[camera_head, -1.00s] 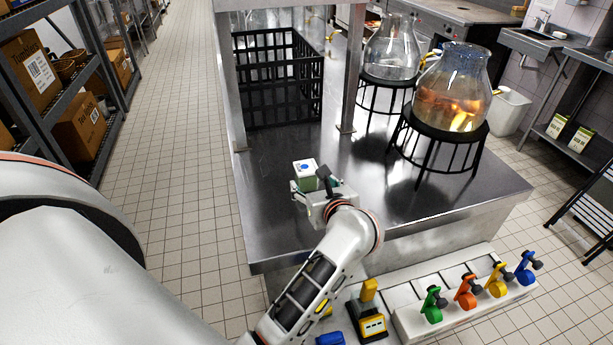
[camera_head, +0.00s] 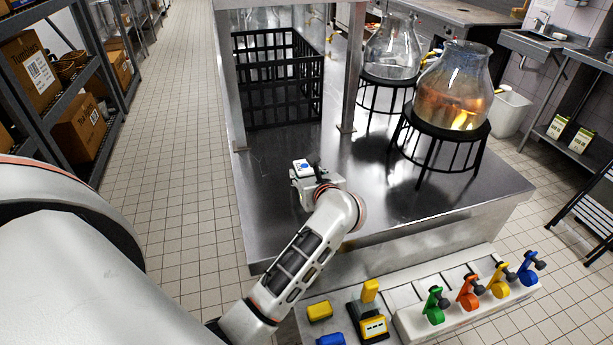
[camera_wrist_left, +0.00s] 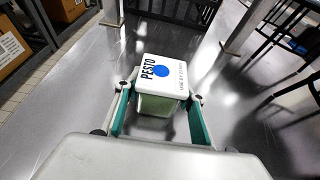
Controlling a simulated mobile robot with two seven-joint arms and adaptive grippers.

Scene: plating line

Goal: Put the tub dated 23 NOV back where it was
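A small tub with a white lid (camera_head: 302,166) stands on the steel table (camera_head: 262,215), near its front left part. In the left wrist view the lid of the tub (camera_wrist_left: 162,73) reads PESTO beside a blue dot, above a pale green body. My left gripper (camera_head: 308,180) is around the tub. My right gripper is not in view.
A black crate (camera_head: 277,78) stands behind on the table, beside steel posts (camera_head: 352,80). Two glass vessels (camera_head: 455,88) sit on black ring stands (camera_head: 440,145) at right. Coloured levers (camera_head: 467,293) line a panel in front. The table left of the tub is clear.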

